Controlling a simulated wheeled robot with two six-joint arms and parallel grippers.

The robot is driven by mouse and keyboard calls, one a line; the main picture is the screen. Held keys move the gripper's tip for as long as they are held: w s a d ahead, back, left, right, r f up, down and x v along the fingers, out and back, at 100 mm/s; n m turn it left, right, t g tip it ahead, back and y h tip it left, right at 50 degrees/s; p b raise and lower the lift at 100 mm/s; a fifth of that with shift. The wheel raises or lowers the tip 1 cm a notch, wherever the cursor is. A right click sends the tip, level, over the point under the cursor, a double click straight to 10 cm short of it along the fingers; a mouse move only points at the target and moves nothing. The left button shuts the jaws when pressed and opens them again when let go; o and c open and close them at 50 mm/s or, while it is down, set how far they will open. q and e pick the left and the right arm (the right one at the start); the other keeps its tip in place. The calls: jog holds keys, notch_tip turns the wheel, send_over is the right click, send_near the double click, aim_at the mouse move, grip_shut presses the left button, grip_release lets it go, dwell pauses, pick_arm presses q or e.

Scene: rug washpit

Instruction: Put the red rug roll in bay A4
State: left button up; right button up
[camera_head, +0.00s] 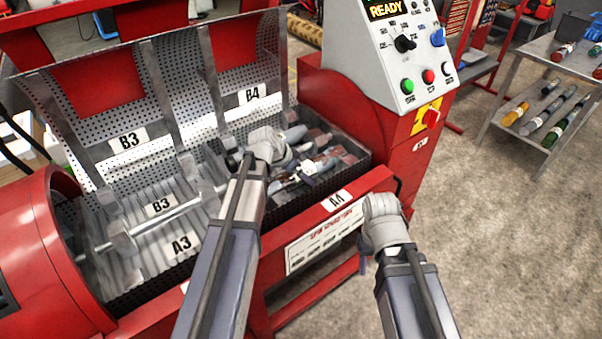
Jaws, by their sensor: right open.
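A dark red roll with a pale band, seemingly the red rug roll (326,162), lies in the right part of the open washer, among grey and brown-red pieces. Bay A4 is marked by its label (337,200) on the front rim. I cannot tell exactly which bay holds the roll. My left gripper (284,158) reaches over this part; its fingers are hard to separate from the clutter. My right gripper (364,252) is open, in front of the red front rim, outside the bays, mostly hidden behind its wrist.
The perforated lid (120,95) stands open behind the bays. Bay A3, by its label (182,244), and its neighbour look empty of rolls. A control panel (408,55) reads READY. A metal rack (521,75) at the right holds several rolls. The floor (510,240) there is clear.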

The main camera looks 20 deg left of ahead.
pick_arm(q)
jog(key=shift+r, duration=0.1)
jog(key=shift+s+a+r+p, duration=0.1)
jog(key=shift+s+r+p, duration=0.05)
jog(key=shift+r+p, duration=0.35)
jog(key=p+v, duration=0.9)
jog(key=v, duration=0.2)
jog(key=shift+s+d+f, duration=0.1)
jog(key=shift+s+d, duration=0.15)
jog(key=s+d+f+n+g+y, duration=0.1)
jog(key=s+d+n+g+y, duration=0.1)
jog(key=s+d, duration=0.6)
jog(key=s+d+f+n+g+y, duration=0.1)
jog(key=s+d+f+g+y, duration=0.1)
jog(key=s+d, duration=0.6)
jog(key=s+g+y, duration=0.1)
jog(key=s, duration=0.1)
jog(key=shift+s+d+n+g, duration=0.3)
jog(key=shift+n, duration=0.1)
jog(key=shift+a+f, duration=0.1)
